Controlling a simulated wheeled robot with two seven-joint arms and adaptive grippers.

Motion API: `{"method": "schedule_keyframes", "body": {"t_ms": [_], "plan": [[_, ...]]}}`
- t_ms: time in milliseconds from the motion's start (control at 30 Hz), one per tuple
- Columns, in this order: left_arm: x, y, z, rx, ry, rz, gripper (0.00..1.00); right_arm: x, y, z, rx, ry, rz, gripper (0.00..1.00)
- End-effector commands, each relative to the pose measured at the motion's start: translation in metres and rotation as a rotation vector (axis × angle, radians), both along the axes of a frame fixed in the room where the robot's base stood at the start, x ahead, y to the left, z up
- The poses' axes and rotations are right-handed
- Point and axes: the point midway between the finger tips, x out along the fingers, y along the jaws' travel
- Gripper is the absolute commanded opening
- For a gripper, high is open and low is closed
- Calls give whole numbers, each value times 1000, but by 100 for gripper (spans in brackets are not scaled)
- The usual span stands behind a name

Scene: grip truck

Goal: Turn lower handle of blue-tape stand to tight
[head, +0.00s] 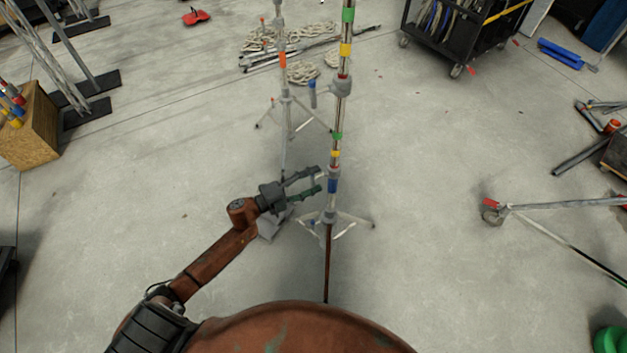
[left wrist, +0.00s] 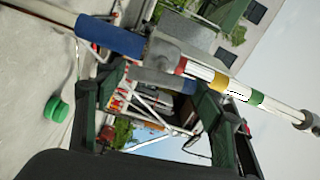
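The blue-tape stand (head: 337,120) rises upright in the middle of the head view, with its blue tape (head: 332,186) low on the pole. In the left wrist view the blue tape (left wrist: 110,38) is beside a grey collar (left wrist: 172,47). A grey piece that looks like the lower handle (left wrist: 160,79) lies at that collar, between my fingertips. My left gripper (head: 321,179) is open beside the pole, its fingers apart on either side of the handle. I cannot tell whether they touch it. My right gripper is out of view.
A second stand (head: 284,80) is just behind at the left, with coiled rope (head: 303,72) beyond. A black cart (head: 455,35) is at the back right. A stand's wheeled leg (head: 550,206) lies at the right. The floor between is clear.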

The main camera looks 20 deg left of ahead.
Motion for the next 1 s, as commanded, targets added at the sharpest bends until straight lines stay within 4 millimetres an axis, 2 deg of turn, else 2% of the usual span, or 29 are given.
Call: {"method": "schedule_keyframes", "body": {"t_ms": [333, 467, 1000], "plan": [[0, 0, 0, 0, 0, 0, 70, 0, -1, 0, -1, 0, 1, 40], [-7, 6, -1, 0, 2, 2, 70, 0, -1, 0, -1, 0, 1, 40], [-84, 66, -1, 1, 2, 0, 70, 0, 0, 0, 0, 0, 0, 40]]}}
